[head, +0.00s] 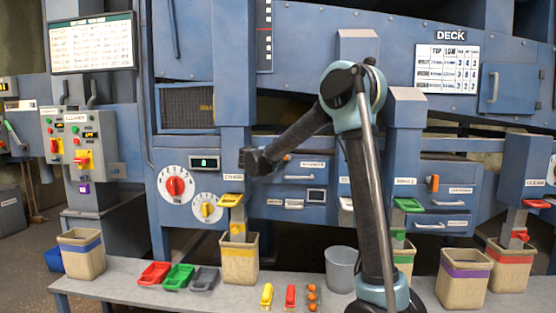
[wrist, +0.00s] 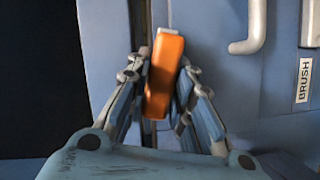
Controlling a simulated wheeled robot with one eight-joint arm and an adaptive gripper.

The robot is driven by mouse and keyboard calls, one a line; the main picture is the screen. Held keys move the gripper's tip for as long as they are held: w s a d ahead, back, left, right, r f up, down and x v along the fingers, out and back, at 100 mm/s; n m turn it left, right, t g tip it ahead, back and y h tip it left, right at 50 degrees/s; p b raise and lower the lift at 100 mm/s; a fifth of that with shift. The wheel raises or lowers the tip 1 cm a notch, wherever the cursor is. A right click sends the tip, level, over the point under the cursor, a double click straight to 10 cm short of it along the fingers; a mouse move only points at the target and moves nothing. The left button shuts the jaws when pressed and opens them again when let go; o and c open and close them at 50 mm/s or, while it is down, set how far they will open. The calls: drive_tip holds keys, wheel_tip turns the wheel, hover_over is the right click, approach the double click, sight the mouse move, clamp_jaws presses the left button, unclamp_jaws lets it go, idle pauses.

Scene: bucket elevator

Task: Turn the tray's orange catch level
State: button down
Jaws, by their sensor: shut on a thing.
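The orange catch (wrist: 164,78) is between the fingers of my gripper (wrist: 162,72) in the wrist view. My gripper is shut on it. The catch lies nearly along the line of the grey drawer handle (wrist: 256,25) and of the BRUSH label, slightly tilted from them. In the head view my gripper (head: 258,161) is at the blue machine front, by the left drawers. A small bit of orange (head: 287,157) shows beside it there, and the rest of the catch is hidden by my gripper and arm.
Another orange catch (head: 433,183) is on the right drawers. A yellow chute (head: 231,200) over a bucket (head: 240,260) stands below my gripper. Red, green and grey scoops and small items lie on the grey bench (head: 215,298). A dark opening (wrist: 35,80) borders the panel in the wrist view.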

drive_tip(key=shift+a+f+n+t, duration=0.1)
drive_tip(key=shift+n+t, duration=0.1)
drive_tip(key=shift+n, duration=0.5)
drive_tip(key=shift+a+f+n+t, duration=0.1)
drive_tip(key=shift+n+t, duration=0.1)
drive_tip(key=shift+n, duration=0.5)
drive_tip(key=shift+h, duration=0.3)
drive_tip(key=c, duration=1.4)
unclamp_jaws()
drive_tip(key=shift+c, duration=0.2)
drive_tip(key=shift+o, duration=0.2)
drive_tip(key=shift+d, duration=0.1)
drive_tip(key=v, duration=1.2)
drive_tip(key=shift+f, duration=0.2)
